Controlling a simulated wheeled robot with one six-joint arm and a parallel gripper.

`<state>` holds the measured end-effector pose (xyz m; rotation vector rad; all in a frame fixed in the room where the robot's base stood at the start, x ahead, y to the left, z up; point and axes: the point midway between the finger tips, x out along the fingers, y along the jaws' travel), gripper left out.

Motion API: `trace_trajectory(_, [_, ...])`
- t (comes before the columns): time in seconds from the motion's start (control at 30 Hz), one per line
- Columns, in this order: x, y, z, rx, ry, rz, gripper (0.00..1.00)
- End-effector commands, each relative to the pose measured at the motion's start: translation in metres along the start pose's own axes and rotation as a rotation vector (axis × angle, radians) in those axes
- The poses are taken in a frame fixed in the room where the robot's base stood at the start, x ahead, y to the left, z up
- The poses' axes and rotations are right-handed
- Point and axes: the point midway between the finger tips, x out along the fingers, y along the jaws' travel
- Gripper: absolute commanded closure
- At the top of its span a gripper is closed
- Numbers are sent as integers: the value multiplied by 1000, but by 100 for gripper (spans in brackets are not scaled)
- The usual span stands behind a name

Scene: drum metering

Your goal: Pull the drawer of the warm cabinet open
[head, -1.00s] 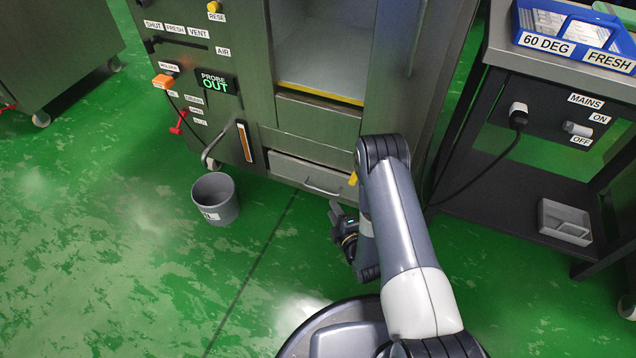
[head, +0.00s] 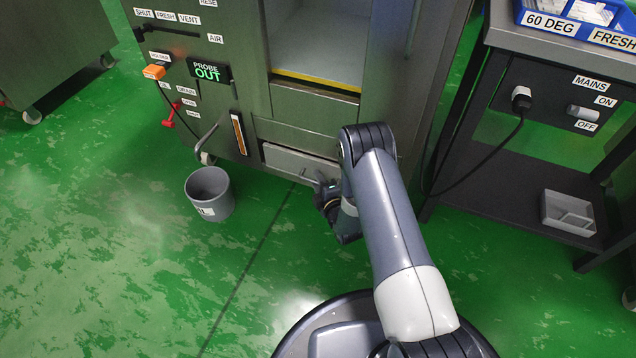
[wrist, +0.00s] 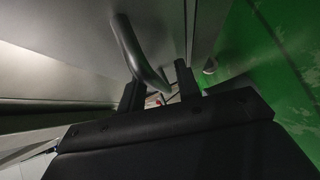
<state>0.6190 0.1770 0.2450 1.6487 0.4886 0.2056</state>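The warm cabinet (head: 240,95) stands at the top centre of the head view. Its light grey drawer front (head: 285,160) is low on the cabinet and looks shut. A bar handle (head: 303,177) is on the drawer front; my gripper and arm hide its right part. My gripper (head: 322,190) is right at the handle. In the wrist view the bent metal handle (wrist: 137,52) runs down toward the gap between my two dark fingers (wrist: 158,88). The fingers are apart, with the handle's lower bend seen between them. I cannot tell whether they touch it.
A grey bucket (head: 210,194) stands on the green floor left of the drawer. A crank-like pipe (head: 212,138) sticks out of the cabinet above it. A dark bench (head: 500,165) with a power cable is at right. The floor before the drawer is clear.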

Motion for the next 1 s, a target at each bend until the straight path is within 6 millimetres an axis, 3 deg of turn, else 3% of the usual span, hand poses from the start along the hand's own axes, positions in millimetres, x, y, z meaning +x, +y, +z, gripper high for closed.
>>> trace_trajectory(0.43, [0, 0, 0, 0, 0, 0, 100])
trace_trajectory(1.0, [0, -1, -5, 0, 1, -1, 100])
